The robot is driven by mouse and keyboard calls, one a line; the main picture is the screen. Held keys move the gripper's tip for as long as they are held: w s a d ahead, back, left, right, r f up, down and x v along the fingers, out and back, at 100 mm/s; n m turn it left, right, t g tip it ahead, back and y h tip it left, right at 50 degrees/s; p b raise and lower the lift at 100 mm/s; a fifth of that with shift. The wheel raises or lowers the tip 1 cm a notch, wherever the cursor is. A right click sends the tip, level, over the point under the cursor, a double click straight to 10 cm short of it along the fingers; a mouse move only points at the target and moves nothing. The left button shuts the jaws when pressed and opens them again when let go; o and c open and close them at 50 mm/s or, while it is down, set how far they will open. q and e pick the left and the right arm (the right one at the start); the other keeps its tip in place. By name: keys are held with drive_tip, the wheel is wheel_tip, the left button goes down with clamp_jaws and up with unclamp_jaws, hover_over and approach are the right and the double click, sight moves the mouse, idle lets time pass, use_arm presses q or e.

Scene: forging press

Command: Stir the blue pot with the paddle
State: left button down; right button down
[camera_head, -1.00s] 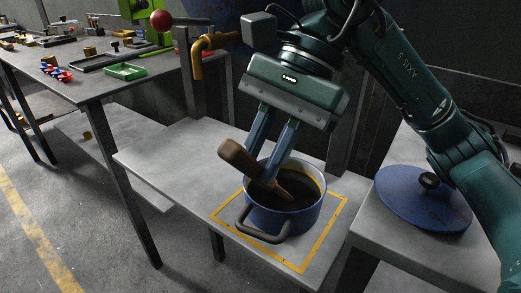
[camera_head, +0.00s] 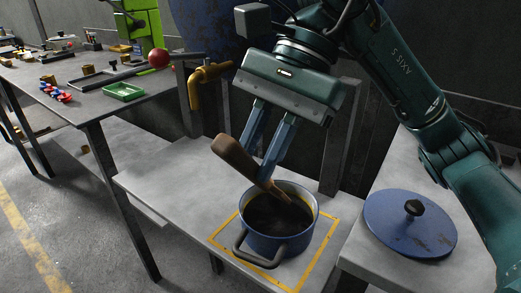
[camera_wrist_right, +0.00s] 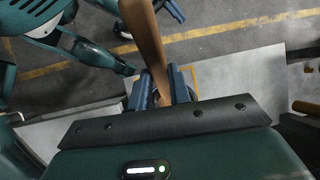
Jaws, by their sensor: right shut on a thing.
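The blue pot (camera_head: 282,243) stands upright on a grey bench inside a yellow square outline, with dark contents and a dark handle at its front. My right gripper (camera_head: 268,170) is shut on the wooden paddle (camera_head: 236,158) above the pot. The paddle tilts, its thick end up to the left and its lower end reaching into the pot's opening; whether it touches the contents is hard to tell. In the right wrist view the paddle (camera_wrist_right: 148,45) rises from between the blue fingers (camera_wrist_right: 162,88).
A blue lid (camera_head: 410,222) with a black knob lies on the right bench. A yellow-brown tap (camera_head: 203,80) stands behind the pot's bench. A table (camera_head: 95,92) at the left holds a green tray (camera_head: 124,92) and small parts. The bench left of the pot is clear.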

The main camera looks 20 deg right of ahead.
idle(0.5)
wheel_tip(320, 180, up, 4)
drive_tip(key=p, duration=0.3)
idle(0.6)
